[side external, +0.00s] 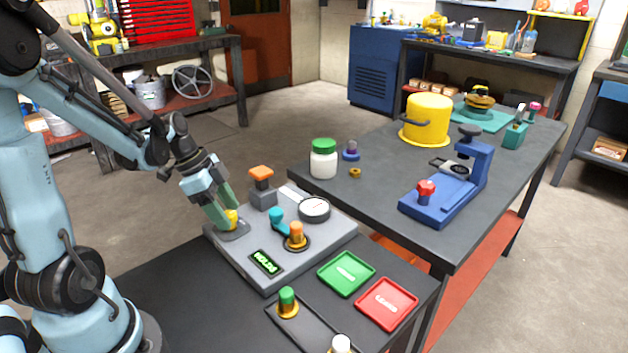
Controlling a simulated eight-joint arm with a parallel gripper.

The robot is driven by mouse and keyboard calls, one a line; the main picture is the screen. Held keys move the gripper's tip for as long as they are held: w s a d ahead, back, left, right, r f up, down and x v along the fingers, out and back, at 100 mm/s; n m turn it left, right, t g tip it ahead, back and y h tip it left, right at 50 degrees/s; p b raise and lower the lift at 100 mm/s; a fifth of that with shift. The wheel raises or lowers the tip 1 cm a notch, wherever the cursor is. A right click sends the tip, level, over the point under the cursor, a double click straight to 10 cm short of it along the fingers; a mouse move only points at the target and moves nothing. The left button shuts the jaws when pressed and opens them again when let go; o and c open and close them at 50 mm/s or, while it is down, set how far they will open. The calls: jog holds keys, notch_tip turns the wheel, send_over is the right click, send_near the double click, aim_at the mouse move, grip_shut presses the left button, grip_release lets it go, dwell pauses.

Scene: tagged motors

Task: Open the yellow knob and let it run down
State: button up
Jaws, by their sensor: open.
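The yellow knob (232,216) sits at the left corner of a grey panel box (250,246) on the dark bench. My gripper (226,218) is lowered over the knob with its greenish fingers angled down around it. The jaws are open, and the fingers partly hide the knob. I cannot tell whether a finger touches it. On the same box are an orange-topped block (261,178), a teal lever (277,216), an orange knob (296,234), a round white dial (314,207) and a small display (267,262) with green characters, too small to read surely.
A green tray (346,273) and a red tray (386,303) lie right of the box. A green-capped post (287,300) stands in front. The neighbouring table holds a green-lidded jar (323,160), a yellow pot (428,118) and a blue press (450,185).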

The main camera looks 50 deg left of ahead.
jog(key=c, duration=1)
jog(key=shift+n, duration=0.4)
jog(key=n, duration=0.2)
jog(key=n+t+y, duration=0.1)
jog(key=shift+s+d+n+y, duration=0.1)
jog(key=shift+d+n+y, duration=0.05)
jog(key=shift+n+y, duration=0.2)
jog(key=n, duration=0.2)
jog(key=n+y, duration=0.1)
jog(key=n, duration=0.1)
jog(key=shift+d+n+y, duration=0.15)
jog(key=shift+n+y, duration=0.1)
jog(key=shift+n, duration=0.1)
jog(key=n+y, duration=0.1)
jog(key=n, duration=0.3)
jog(key=shift+d+y, duration=0.15)
jog(key=shift+y, duration=0.25)
jog(key=n+g+y, duration=0.1)
jog(key=n, duration=0.3)
jog(key=shift+d+n, duration=0.1)
jog(key=shift+n, duration=0.2)
